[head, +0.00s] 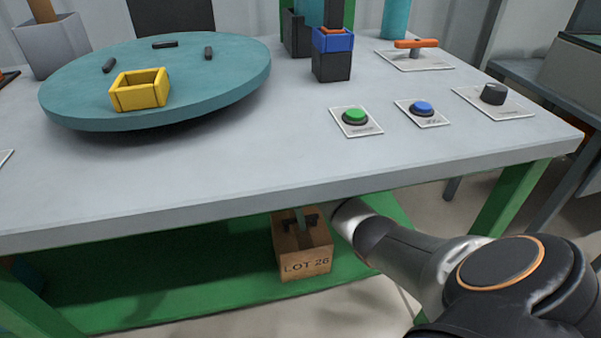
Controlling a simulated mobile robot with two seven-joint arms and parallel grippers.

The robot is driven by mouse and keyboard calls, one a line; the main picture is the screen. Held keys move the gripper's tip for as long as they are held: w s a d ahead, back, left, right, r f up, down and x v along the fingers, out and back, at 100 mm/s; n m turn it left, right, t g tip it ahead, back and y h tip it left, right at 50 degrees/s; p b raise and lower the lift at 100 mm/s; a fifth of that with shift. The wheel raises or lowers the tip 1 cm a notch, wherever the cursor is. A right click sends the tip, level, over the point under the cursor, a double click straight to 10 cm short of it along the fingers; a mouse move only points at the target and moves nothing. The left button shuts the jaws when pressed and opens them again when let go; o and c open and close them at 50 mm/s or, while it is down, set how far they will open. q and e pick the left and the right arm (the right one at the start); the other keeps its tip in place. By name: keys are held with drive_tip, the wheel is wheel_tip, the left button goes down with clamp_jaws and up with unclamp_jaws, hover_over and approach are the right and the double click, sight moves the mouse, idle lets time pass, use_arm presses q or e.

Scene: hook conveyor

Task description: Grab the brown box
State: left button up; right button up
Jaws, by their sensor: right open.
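The brown box (303,258), marked "LOT 26", sits upright on the green lower shelf under the table. A thin grey-green upright piece rises from its top. My right arm comes in from the right, and its wrist passes under the table's front edge. My right gripper (298,219) is at the top of the box, open, with dark fingers seen on either side of the upright piece. The table edge hides part of it, and I cannot tell whether the fingers touch the box. My left gripper is not in view.
On top are a teal turntable (215,85) with a yellow frame (140,90), a green button (355,116), a blue button (422,108) and a black knob (493,94).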

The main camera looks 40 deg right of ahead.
drive_tip(key=shift+c, duration=0.2)
clamp_jaws()
idle(1.1)
drive_tip(key=shift+w+r, duration=0.1)
